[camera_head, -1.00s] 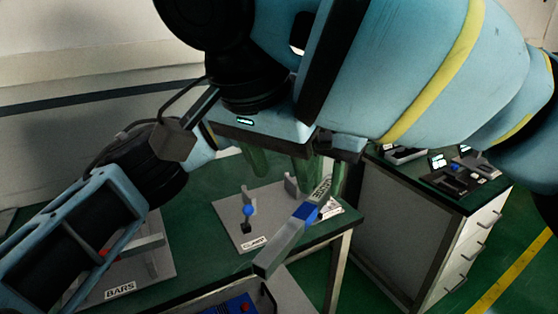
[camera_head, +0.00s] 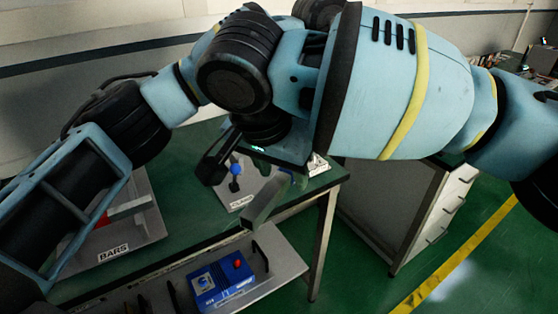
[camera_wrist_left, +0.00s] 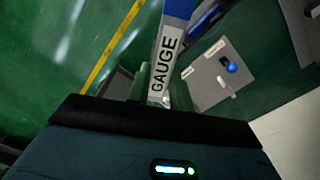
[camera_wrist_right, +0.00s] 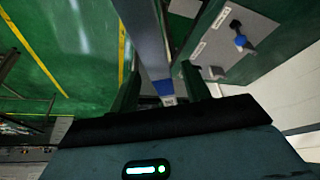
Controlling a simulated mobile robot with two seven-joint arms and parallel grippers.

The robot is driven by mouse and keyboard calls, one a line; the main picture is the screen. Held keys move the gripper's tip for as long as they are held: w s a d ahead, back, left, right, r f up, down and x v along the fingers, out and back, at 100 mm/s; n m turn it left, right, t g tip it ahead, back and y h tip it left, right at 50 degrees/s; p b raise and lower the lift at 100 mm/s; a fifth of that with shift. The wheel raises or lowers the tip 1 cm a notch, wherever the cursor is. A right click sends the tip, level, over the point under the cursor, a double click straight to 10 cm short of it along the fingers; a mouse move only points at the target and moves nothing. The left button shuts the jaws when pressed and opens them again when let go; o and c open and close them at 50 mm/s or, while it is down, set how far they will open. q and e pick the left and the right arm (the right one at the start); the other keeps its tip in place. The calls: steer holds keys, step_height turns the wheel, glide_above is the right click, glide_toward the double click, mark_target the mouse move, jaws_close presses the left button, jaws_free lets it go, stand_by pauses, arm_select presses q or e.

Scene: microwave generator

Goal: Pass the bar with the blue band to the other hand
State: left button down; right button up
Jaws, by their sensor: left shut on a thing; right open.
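The grey bar (camera_head: 263,203) slants below my right gripper in the head view. In the left wrist view its blue band (camera_wrist_left: 180,8) is at the top edge and its GAUGE label (camera_wrist_left: 165,55) runs down toward my left gripper (camera_wrist_left: 162,95), which is shut on that end. In the head view the left gripper is hidden behind my right arm. My right gripper (camera_head: 277,167) is open at the bar. The right wrist view shows its green fingers (camera_wrist_right: 162,88) on either side of the bar, near the blue band (camera_wrist_right: 164,88). Contact cannot be told.
A plate with a blue ball on a post (camera_head: 235,170) stands on the green bench. A BARS tray (camera_head: 135,245) is at left with a red-banded bar. A blue box with a red button (camera_head: 220,280) sits on the lower shelf. A drawer cabinet (camera_head: 400,210) stands right.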

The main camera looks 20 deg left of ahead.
jaws_close()
arm_select(q)
steer(key=c, duration=1.2)
jaws_free()
steer(key=shift+o, duration=0.2)
step_height(320, 180, up, 12)
